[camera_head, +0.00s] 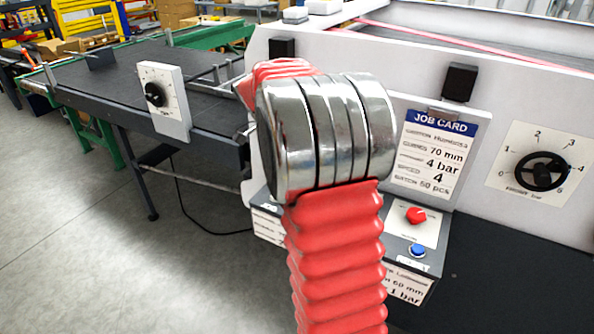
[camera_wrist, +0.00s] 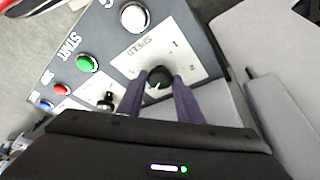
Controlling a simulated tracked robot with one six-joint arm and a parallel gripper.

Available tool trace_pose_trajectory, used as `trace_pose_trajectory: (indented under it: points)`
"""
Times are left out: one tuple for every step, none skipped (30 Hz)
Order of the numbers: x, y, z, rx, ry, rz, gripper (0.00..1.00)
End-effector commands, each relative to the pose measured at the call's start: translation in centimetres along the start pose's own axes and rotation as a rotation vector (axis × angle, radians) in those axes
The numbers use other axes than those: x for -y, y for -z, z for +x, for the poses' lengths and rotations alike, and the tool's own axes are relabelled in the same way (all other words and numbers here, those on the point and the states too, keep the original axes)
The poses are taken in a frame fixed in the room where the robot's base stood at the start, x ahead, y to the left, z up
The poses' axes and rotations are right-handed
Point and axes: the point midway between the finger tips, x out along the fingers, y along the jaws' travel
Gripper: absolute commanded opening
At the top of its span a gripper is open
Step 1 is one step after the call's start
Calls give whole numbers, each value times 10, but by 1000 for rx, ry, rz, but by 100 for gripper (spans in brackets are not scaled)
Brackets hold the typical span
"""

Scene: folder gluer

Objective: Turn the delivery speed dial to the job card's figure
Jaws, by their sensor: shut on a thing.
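In the wrist view, the purple fingers of my gripper (camera_wrist: 158,86) are closed around a black knob (camera_wrist: 159,76). This speed dial sits on a white plate (camera_wrist: 138,56) lettered SPEED. A small pale mark shows on the knob, but its setting cannot be read; part of the scale is hidden by the fingers. In the head view, the job card (camera_head: 434,152) on the machine's side lists 70 mm, 4 bar, speed 4 and 50 pcs. My arm hides the speed dial and my gripper there.
Near the speed dial are a white button (camera_wrist: 134,17), a green START button (camera_wrist: 87,63), a red one (camera_wrist: 61,89) and a black switch (camera_wrist: 106,100). The head view shows a pressure dial (camera_head: 541,171), a red knob (camera_head: 416,215), a blue button (camera_head: 417,250) and a conveyor dial (camera_head: 156,94).

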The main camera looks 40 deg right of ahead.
Motion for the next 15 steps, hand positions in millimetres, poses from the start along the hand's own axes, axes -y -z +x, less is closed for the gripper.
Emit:
trace_pose_trajectory:
  points:
    - [-1, 1, 1, -2, -4, 2, 10]
    - [-1, 1, 1, -2, -4, 2, 10]
    - [-1, 1, 1, -2, -4, 3, 10]
    - [-1, 1, 1, -2, -4, 2, 10]
    - [-1, 1, 1, -2, -4, 2, 10]
    - [-1, 1, 1, -2, -4, 2, 10]
    - [-1, 1, 1, -2, -4, 2, 10]
    - [-1, 1, 1, -2, -4, 2, 10]
    - [-1, 1, 1, -2, -4, 2, 10]
    - [-1, 1, 1, -2, -4, 2, 34]
    - [-1, 1, 1, -2, -4, 2, 36]
    - [-1, 1, 1, -1, -4, 2, 39]
    - [-1, 1, 1, -1, -3, 2, 41]
    - [-1, 1, 1, -1, -3, 2, 43]
    - [-1, 1, 1, -1, -3, 1, 46]
